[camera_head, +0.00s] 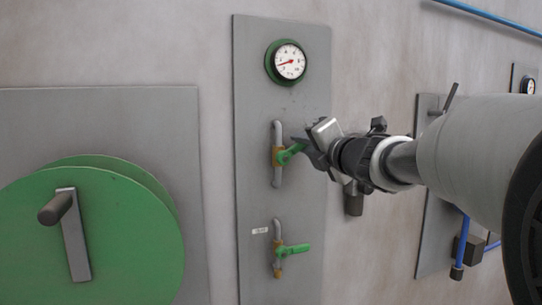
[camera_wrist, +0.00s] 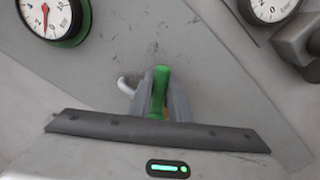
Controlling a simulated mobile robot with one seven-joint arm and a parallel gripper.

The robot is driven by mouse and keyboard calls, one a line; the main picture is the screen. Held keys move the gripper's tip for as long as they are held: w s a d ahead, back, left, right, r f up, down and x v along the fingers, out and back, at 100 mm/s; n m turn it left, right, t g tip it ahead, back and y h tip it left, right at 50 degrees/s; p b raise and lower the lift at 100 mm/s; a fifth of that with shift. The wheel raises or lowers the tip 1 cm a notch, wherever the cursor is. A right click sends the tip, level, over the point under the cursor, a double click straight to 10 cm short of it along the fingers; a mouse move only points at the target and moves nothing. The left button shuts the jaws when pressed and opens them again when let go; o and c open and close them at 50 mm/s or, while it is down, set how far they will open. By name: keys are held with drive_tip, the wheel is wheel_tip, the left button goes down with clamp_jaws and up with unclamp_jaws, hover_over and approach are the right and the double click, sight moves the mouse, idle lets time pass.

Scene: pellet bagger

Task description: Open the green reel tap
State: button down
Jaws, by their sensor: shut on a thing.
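The upper tap has a green lever handle (camera_head: 289,153) on a brass body, set in a grey pipe on a grey wall panel (camera_head: 252,120). My gripper (camera_head: 303,149) is at this handle, coming from the right. In the wrist view my gripper (camera_wrist: 161,98) is shut on the green handle (camera_wrist: 161,85), with a finger on each side. The handle tilts up to the right in the head view. A lower tap with a green lever (camera_head: 292,250) sits below it, its lever about level, with a small white label beside it. The upper tap's brass body is mostly hidden in the wrist view.
A green-rimmed gauge (camera_head: 287,62) is above the taps. A large green reel (camera_head: 95,235) with a crank handle (camera_head: 56,207) stands at the left. Another panel with a lever (camera_head: 449,98) and blue hoses is at the right, partly behind my arm.

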drive_tip(key=shift+s+a+r+n, duration=0.1)
drive_tip(key=shift+a+r+n, duration=0.15)
drive_tip(key=shift+n, duration=0.35)
drive_tip(key=c, duration=1.6)
unclamp_jaws()
drive_tip(key=shift+c, duration=0.2)
drive_tip(key=shift+b, duration=0.3)
